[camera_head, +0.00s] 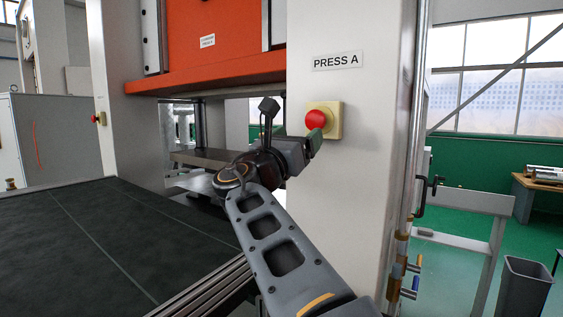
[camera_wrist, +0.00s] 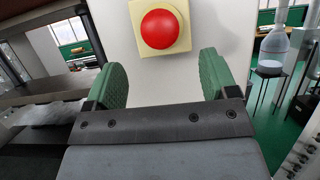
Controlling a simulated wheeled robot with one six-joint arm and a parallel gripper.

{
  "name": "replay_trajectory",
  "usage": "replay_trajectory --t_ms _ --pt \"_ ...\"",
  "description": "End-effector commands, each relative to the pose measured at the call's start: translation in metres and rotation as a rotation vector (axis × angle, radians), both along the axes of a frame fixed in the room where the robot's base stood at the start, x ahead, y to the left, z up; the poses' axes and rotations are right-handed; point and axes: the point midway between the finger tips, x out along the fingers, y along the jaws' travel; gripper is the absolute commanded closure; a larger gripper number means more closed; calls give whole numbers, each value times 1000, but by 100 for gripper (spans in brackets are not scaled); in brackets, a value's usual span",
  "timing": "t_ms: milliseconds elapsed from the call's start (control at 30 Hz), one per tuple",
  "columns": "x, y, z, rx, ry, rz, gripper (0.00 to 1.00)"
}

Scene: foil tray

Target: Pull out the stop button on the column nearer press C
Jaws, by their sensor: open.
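A red stop button (camera_head: 315,120) on a yellow box sits on the white column labelled PRESS A. It also shows in the wrist view (camera_wrist: 160,29), at the top middle. My gripper (camera_head: 314,142) is in front of this column, just below the button in the picture. In the wrist view its two green fingers (camera_wrist: 162,80) stand wide apart with nothing between them, and the button lies beyond them, apart from both. A second red button on a yellow box (camera_head: 100,118) is on the far left column (camera_head: 119,80). I see no label for press C.
An orange press ram (camera_head: 220,50) hangs between the two columns. A dark conveyor bed (camera_head: 90,240) fills the lower left. Pipes and valves (camera_head: 400,250) run down the near column's right edge. A dark bin (camera_head: 523,288) stands at the lower right.

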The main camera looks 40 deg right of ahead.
Motion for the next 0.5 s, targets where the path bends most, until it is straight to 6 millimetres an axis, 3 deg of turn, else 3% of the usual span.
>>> replay_trajectory --t_ms 200,500 --pt "-9 37 -18 0 -1 6 21" --pt "-15 59 -26 1 1 1 21"
